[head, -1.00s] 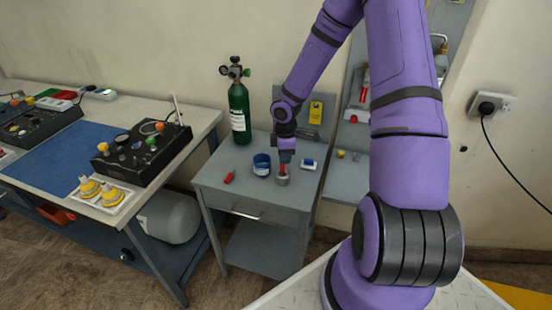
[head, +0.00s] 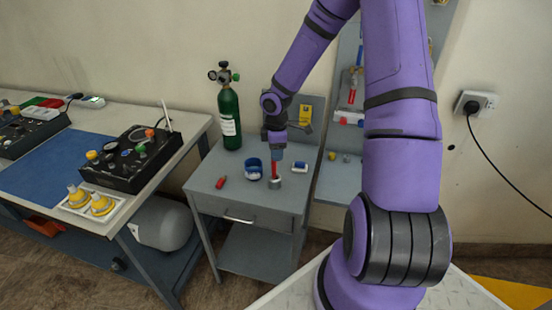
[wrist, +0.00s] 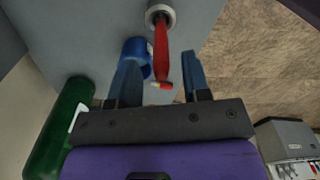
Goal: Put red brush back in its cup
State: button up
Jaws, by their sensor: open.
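The red brush (head: 274,170) stands upright with its lower end in a small grey cup (head: 274,184) on the grey side table. In the wrist view the red brush (wrist: 161,50) runs from the grey cup (wrist: 160,9) toward my gripper. My gripper (head: 277,156) is just above the brush, pointing down. In the wrist view my gripper (wrist: 160,62) is open, with the brush's free end showing between its two blue fingers and a gap on each side. The inside of the cup is hidden.
A blue cup (head: 253,169) stands left of the grey cup, and a blue and white item (head: 299,167) lies to its right. A small red object (head: 221,182) lies near the table's left side. A green gas cylinder (head: 229,118) stands at the back left.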

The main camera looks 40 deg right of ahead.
notch_tip(320, 180, up, 8)
jog(key=shift+r, duration=0.15)
jog(key=s+a+r+m+t+h, duration=0.1)
jog(key=s+a+r+m, duration=0.25)
jog(key=s+r, duration=0.45)
jog(key=s+a+r+m+t+h, duration=0.1)
jog(key=s+a+r+m+h, duration=0.3)
jog(key=r, duration=0.7)
jog(key=s+a+r+m+t+y, duration=0.1)
jog(key=s+a+r+m+y, duration=0.1)
jog(key=s, duration=0.5)
jog(key=s+a+r+m+t+y, duration=0.2)
jog(key=s+a+r+y, duration=0.1)
jog(key=s+r, duration=0.3)
jog(key=shift+s+a, duration=0.5)
jog(key=shift+s, duration=0.1)
